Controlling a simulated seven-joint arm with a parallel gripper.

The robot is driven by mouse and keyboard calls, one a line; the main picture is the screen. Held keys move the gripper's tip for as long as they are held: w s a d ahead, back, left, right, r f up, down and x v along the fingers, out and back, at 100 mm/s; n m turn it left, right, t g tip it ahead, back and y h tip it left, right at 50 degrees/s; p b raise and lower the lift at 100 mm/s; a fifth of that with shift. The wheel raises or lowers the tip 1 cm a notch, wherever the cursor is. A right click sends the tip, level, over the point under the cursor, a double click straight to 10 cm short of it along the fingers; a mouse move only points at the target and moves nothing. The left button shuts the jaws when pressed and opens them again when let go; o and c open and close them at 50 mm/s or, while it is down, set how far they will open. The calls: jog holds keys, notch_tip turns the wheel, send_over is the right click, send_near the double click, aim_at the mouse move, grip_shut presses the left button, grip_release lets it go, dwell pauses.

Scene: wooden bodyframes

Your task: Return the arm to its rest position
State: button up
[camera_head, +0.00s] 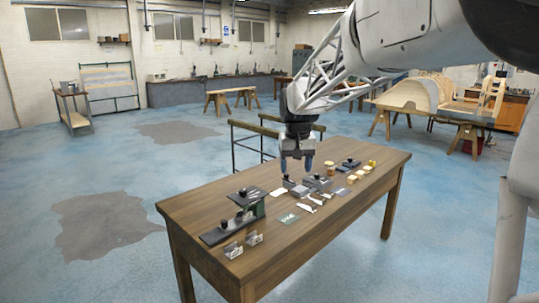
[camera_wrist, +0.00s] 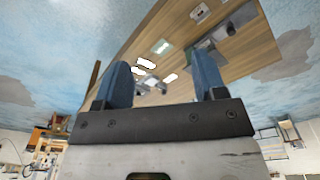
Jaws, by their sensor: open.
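My arm reaches in from the upper right in the head view. My gripper (camera_head: 297,164) points down above the middle of the wooden table (camera_head: 190,211). In the wrist view my gripper (camera_wrist: 167,85) shows two blue fingers spread apart, with nothing between them that it holds. The table and small items on it show beyond the fingers. The gripper appears to be above the items; the exact gap to them is hard to tell.
A dark stand with a black base (camera_head: 219,236) is on the table's left part, with small clear holders (camera_head: 233,250) near the front edge. Dark and grey blocks (camera_head: 316,182), white pieces (camera_head: 307,207) and several yellowish pieces (camera_head: 352,179) lie mid-table and right. Trestle stands (camera_head: 230,97) are behind.

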jog(key=s+d, duration=0.4)
jog(key=s, duration=0.7)
jog(key=s+d, duration=0.3)
jog(key=s, duration=0.9)
jog(key=s+d+f, duration=0.1)
jog(key=s+f, duration=0.2)
jog(key=s, duration=0.3)
jog(key=s+d+f+m+t, duration=0.1)
jog(key=s+f, duration=0.2)
jog(key=s, duration=0.4)
jog(key=s+d+f, duration=0.2)
jog(key=s+f, duration=0.1)
jog(key=s, duration=0.4)
jog(key=shift+w, duration=0.2)
